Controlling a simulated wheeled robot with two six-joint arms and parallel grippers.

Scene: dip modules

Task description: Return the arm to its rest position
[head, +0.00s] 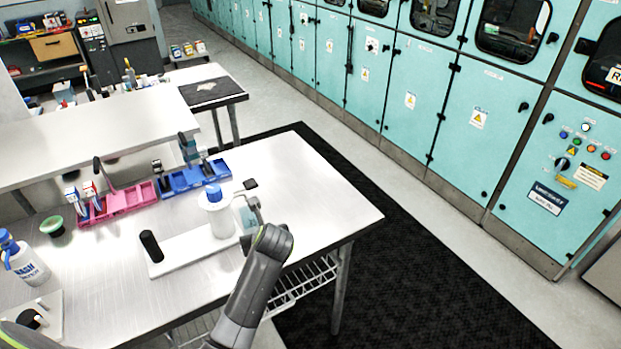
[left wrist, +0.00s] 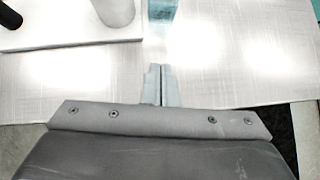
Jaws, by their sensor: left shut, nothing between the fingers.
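My left gripper (left wrist: 160,70) shows in the left wrist view with its two narrow grey fingers together and nothing between them. It is over the metal table (head: 310,190) near the front edge. In the head view my arm reaches up from the bottom middle, and its fingertips cannot be made out clearly. Ahead and to the left is a white board (head: 185,252) with a black cylinder (head: 151,246) and a white blue-capped bottle (head: 218,217). A pale teal clear container (head: 241,213) is right of the bottle; it also shows in the left wrist view (left wrist: 162,9). My right gripper is not in view.
Pink (head: 128,199) and blue (head: 190,180) bins stand at the back under a shelf (head: 90,130). A wash bottle (head: 22,262) and a green bowl (head: 53,226) are at the left. The table's right part is clear. Teal cabinets (head: 400,85) line the far side.

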